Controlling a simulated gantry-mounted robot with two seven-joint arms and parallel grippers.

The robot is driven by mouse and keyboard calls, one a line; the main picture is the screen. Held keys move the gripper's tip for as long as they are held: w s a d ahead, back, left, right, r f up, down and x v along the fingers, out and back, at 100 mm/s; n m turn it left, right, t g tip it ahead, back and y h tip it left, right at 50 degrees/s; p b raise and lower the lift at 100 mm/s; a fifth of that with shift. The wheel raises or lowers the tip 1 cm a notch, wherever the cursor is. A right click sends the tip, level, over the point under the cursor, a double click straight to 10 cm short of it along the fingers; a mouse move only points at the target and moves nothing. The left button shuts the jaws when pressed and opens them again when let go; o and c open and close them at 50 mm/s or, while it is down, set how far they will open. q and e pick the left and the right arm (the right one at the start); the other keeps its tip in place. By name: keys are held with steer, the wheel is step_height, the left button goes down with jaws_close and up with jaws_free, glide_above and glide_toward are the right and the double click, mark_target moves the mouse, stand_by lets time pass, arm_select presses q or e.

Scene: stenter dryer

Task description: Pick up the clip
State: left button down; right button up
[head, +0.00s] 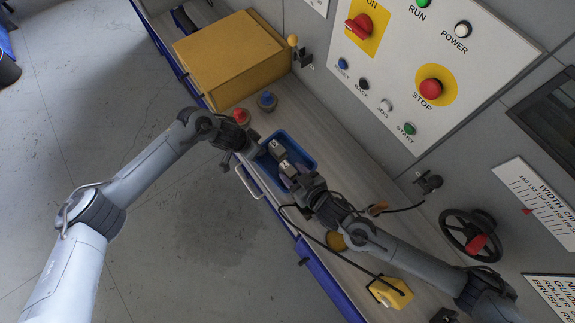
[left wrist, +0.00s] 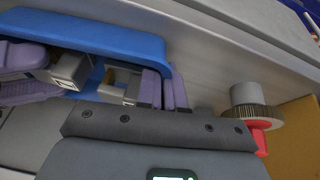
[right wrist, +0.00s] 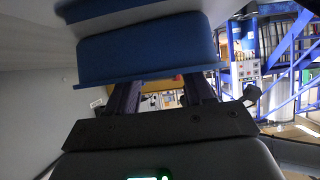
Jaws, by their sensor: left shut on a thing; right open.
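A blue tray (head: 306,152) lies on the grey ledge, with grey block-like clips (head: 277,147) inside it. My left gripper (head: 254,151) is at the tray's left edge. In the left wrist view its fingers (left wrist: 165,90) close on the blue tray wall (left wrist: 110,38). Grey blocks (left wrist: 70,68) show beside them, one with a brass-coloured part. My right gripper (head: 293,178) is over the near end of the tray, close to a second clip. In the right wrist view its fingers (right wrist: 162,95) stand apart below the blue tray (right wrist: 150,50), with nothing seen between them. The head view hides its fingertips.
A control panel (head: 420,60) and handwheel (head: 470,234) are on the right wall. A yellow container (head: 391,291) and a dark cable lie near my right arm.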

mark_target(293, 175)
steer(key=shift+w+a+f, duration=0.25)
steer(key=shift+w+a, duration=0.1)
steer(key=shift+w, duration=0.1)
steer(key=shift+c, duration=0.3)
steer(key=c, duration=0.9)
steer(key=shift+r, duration=0.1)
steer(key=shift+r, duration=0.55)
steer(key=r, duration=0.3)
steer(key=s+r, duration=0.1)
steer(key=r, duration=0.1)
steer(key=shift+d+r, duration=0.25)
steer(key=shift+r, duration=0.1)
steer(key=s+d, duration=0.9)
steer(key=s, duration=0.5)
steer(key=shift+d, duration=0.35)
